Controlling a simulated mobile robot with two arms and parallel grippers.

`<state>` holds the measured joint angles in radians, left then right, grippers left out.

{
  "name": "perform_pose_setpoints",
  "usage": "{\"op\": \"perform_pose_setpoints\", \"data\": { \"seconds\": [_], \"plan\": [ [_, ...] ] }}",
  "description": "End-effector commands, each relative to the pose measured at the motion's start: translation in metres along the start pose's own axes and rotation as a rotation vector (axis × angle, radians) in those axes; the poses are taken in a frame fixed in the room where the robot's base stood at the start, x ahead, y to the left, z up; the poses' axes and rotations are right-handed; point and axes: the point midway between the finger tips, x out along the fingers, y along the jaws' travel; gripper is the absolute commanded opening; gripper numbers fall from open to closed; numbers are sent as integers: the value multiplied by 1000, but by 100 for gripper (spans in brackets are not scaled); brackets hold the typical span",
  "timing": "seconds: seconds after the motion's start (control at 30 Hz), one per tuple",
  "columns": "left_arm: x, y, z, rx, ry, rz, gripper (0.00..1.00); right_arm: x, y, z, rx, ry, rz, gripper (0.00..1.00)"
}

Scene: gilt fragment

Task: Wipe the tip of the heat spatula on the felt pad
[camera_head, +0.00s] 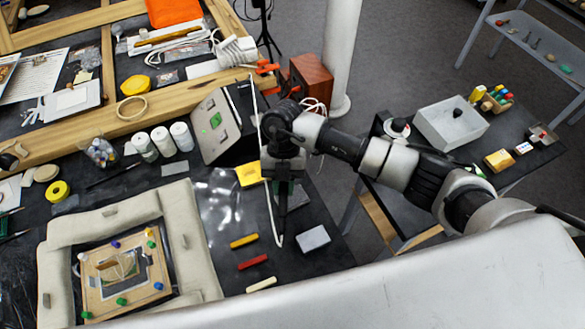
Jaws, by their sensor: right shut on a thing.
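My right gripper (284,181) reaches in from the right and points down over the dark bench. It is shut on the heat spatula (282,211), a dark, slim tool hanging roughly upright below the fingers. A white cable runs down beside it, and the spatula's tip is too small to make out clearly. A light grey rectangular pad (313,238), which looks like the felt pad, lies flat on the bench to the right of the spatula's lower end. The spatula appears apart from it. My left gripper is not in view.
Yellow (244,241), red (253,262) and cream (261,285) sticks lie below and left of the spatula. A control box (218,121) stands behind left. A padded frame (185,243) holds a panel at lower left. A side table (415,185) stands right.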

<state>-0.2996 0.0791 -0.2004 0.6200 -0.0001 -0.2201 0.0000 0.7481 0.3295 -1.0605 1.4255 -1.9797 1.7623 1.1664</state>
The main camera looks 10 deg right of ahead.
Motion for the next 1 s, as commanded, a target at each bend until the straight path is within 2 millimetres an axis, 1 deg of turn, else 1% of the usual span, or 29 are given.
{"op": "perform_pose_setpoints", "data": {
  "seconds": [0.03,0.1,0.2,0.33,0.5,0.77,0.9,1.0],
  "plan": [
    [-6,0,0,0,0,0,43,3,2,-4,87,4,39,0],
    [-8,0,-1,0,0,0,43,8,5,-5,205,3,89,0],
    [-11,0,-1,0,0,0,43,14,8,-6,336,2,144,0],
    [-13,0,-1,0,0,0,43,18,10,-6,443,-1,190,0],
    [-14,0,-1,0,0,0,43,20,11,-6,488,-3,208,0],
    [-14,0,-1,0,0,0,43,20,11,-6,486,-3,207,0],
    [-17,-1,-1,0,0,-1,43,19,11,-6,486,6,210,0],
    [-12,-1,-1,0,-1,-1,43,25,11,-4,486,8,210,0]
  ]
}}
